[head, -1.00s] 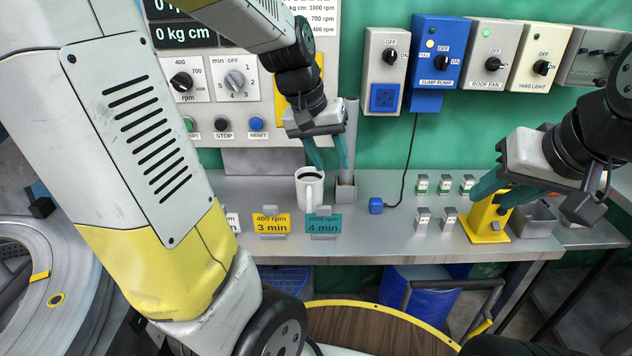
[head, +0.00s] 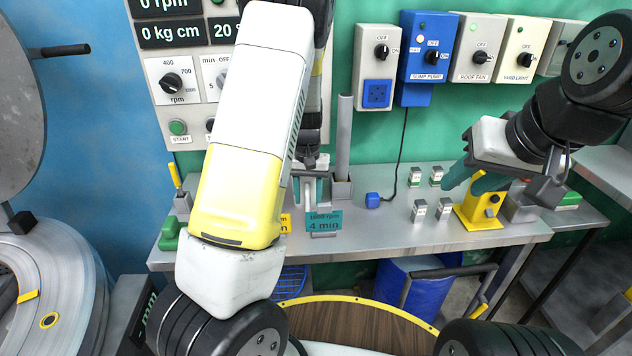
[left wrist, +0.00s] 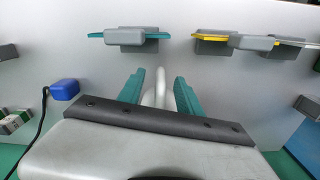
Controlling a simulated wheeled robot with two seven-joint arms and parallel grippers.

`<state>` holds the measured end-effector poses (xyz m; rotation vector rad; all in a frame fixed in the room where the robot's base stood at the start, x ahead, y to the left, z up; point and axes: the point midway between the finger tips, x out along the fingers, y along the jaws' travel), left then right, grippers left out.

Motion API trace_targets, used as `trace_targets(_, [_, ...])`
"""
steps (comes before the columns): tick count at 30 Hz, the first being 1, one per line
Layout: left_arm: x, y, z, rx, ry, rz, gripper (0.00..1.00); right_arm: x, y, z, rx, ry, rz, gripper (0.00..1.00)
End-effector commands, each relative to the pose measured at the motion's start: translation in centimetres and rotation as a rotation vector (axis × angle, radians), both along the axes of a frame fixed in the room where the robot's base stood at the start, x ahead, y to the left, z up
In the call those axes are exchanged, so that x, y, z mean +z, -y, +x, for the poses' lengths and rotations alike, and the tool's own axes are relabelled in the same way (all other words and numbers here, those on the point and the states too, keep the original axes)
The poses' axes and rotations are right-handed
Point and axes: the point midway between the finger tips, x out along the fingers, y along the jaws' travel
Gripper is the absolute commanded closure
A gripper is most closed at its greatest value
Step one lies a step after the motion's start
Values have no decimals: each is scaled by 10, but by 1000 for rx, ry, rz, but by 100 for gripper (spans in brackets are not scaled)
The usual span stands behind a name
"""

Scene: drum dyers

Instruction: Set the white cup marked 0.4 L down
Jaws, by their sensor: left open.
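The white cup (head: 309,188) is at the bench's back, in front of the grey post, mostly hidden by my left arm and gripper. Its marking does not show. My left gripper (head: 309,192) points down at it with open fingers. In the left wrist view, a white curved part of the cup (left wrist: 155,90) shows between the two teal fingers of my left gripper (left wrist: 159,92), with gaps beside it. Whether the cup's base touches the bench is hidden. My right gripper (head: 474,182) is above the bench near the yellow stand, its teal fingers apart with nothing visible between them.
The steel bench (head: 375,228) has clear room right of the teal 4 min sign (head: 322,222). A blue block (head: 372,200) with a cable and several small grey blocks stand further right. The yellow stand (head: 482,208) is beneath my right gripper. Switch boxes line the wall.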

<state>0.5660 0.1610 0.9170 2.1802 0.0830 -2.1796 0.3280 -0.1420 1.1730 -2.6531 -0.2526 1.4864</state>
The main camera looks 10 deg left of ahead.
Motion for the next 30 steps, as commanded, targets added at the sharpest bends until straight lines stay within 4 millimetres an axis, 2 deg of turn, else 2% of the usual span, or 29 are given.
trace_targets(6, [-34, -3, 1, 2, -3, 1, 58, 0, 0, 0, 0, 0, 0, 64])
trace_targets(9, [-44, -3, 1, 2, -2, 0, 58, 0, 0, 0, 0, 0, 0, 64])
trace_targets(18, [-48, -3, 1, 1, 0, -1, 58, 0, 0, 0, 0, 0, 0, 64])
trace_targets(24, [-48, -3, 1, 1, 0, -1, 97, 0, 0, 0, 0, 0, 0, 64])
trace_targets(25, [-48, -3, 1, 1, 0, -1, 100, 0, 0, 0, 0, 0, 0, 64])
trace_targets(30, [-48, -3, 1, 1, 0, -1, 100, 0, 0, 0, 0, 0, 0, 64])
